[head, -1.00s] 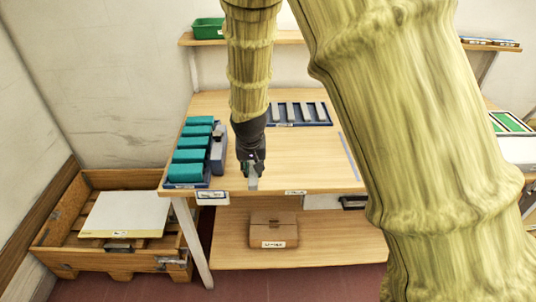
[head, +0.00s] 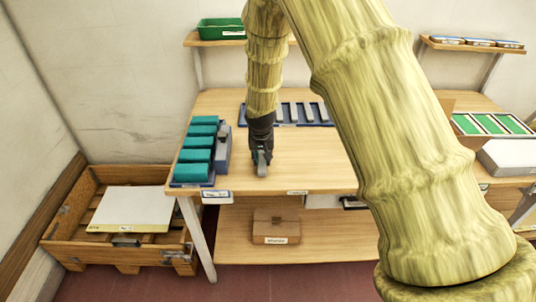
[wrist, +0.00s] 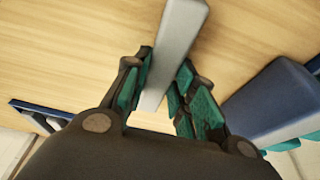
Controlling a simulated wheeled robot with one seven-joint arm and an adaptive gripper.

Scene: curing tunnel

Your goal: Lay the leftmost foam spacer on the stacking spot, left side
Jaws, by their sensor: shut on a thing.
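My gripper (head: 261,160) is shut on a long pale grey bar, which I take to be the foam spacer (wrist: 178,45). In the wrist view the bar runs between the two teal-padded fingers and reaches past them. The gripper is over the front left of the wooden table (head: 300,165). Similar grey bars (head: 309,112) lie in a blue rack at the back of the table; my arm hides its left part. A wooden crate (head: 118,252) on the floor at left holds a flat white board (head: 130,208). I cannot tell which place is the stacking spot.
A blue tray of several teal blocks (head: 194,156) stands at the table's left edge, with a dark blue-grey block (head: 222,150) beside it. A cardboard box (head: 276,224) sits on the lower shelf. A green bin (head: 220,28) is on the wall shelf.

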